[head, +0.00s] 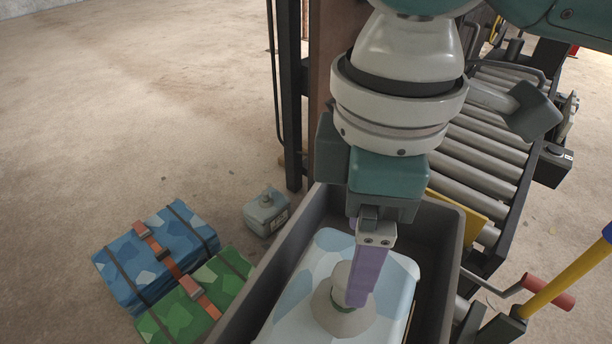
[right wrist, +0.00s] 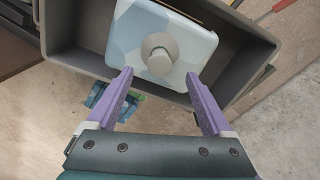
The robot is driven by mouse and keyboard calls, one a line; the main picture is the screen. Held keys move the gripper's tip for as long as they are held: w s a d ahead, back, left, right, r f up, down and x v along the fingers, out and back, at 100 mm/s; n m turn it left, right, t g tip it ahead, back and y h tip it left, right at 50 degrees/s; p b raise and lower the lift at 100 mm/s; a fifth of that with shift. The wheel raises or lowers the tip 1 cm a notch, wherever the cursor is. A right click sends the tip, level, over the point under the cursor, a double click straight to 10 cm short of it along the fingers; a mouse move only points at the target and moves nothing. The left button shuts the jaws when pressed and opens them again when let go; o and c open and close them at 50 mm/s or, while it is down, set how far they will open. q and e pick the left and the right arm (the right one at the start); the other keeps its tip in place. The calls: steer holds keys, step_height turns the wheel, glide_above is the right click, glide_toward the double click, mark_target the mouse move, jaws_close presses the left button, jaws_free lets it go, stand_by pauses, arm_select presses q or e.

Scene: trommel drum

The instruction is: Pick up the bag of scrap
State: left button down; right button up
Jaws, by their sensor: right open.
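The bag of scrap appears to be the pale blue and white patterned block with a round grey knob on top (head: 395,275). It sits inside a grey crate (head: 257,308). The right wrist view shows the bag (right wrist: 130,32) and its knob (right wrist: 160,58) from above. My right gripper (head: 358,300) points down over the bag, and its near finger covers part of the knob. In the right wrist view the purple fingers (right wrist: 159,75) are wide apart and empty, with the knob centred just beyond the tips; contact is not visible. My left gripper is out of view.
Blue (head: 155,255) and green (head: 200,297) strapped bundles lie on the floor left of the crate. A small grey knobbed block (head: 266,212) stands near them. A roller conveyor (head: 480,150) and a red-handled crank (head: 548,290) are at the right. The floor at upper left is clear.

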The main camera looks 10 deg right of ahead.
mark_target(341, 317)
step_height(341, 317, down, 10)
steer(key=shift+r+b, duration=0.1)
steer(key=shift+b, duration=0.35)
steer(key=shift+c, duration=0.2)
jaws_close()
stand_by(0.4)
stand_by(0.8)
